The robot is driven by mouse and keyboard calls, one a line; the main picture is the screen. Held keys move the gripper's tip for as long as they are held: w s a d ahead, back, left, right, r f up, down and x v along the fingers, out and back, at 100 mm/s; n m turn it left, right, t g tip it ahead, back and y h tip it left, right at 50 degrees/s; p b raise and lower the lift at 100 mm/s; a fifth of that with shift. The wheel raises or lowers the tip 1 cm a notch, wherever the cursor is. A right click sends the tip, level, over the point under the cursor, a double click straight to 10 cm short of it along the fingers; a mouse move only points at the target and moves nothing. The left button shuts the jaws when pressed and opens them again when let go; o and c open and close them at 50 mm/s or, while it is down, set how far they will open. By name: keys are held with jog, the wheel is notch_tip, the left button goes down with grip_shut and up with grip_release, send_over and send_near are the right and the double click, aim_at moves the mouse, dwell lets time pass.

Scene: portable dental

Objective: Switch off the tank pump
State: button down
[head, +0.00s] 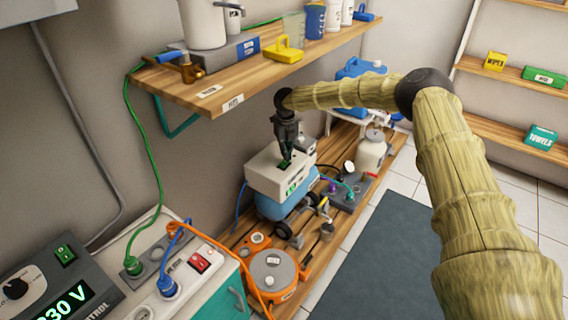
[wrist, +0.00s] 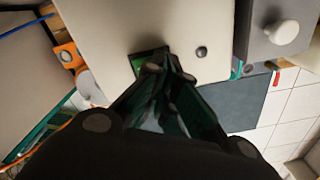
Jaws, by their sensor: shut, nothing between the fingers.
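A white box (head: 264,175) sits on a blue tank (head: 278,207) on the low wooden slats; it looks like the tank pump, though no label confirms this. A green switch (head: 284,164) is on its top. My gripper (head: 286,157) points down from above, shut and empty, with its fingertips at this switch. In the wrist view, the fingertips (wrist: 168,58) cover part of the green switch (wrist: 140,63) on the white top (wrist: 130,22). A small round knob (wrist: 201,51) lies to the right of it. I cannot tell whether the tips touch the switch or which way it is set.
A wooden shelf (head: 218,92) hangs above and left of my gripper. A power strip with a red switch (head: 200,262) and a 230 V control box (head: 50,285) stand at lower left. The dark mat (head: 375,260) is clear.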

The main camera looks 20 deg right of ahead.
jog(key=shift+f, duration=1.3)
dwell(1.4)
jog(key=shift+r, duration=0.15)
jog(key=shift+r+p, duration=2.45)
jog(key=shift+r, duration=0.95)
jog(key=shift+d+f, duration=0.1)
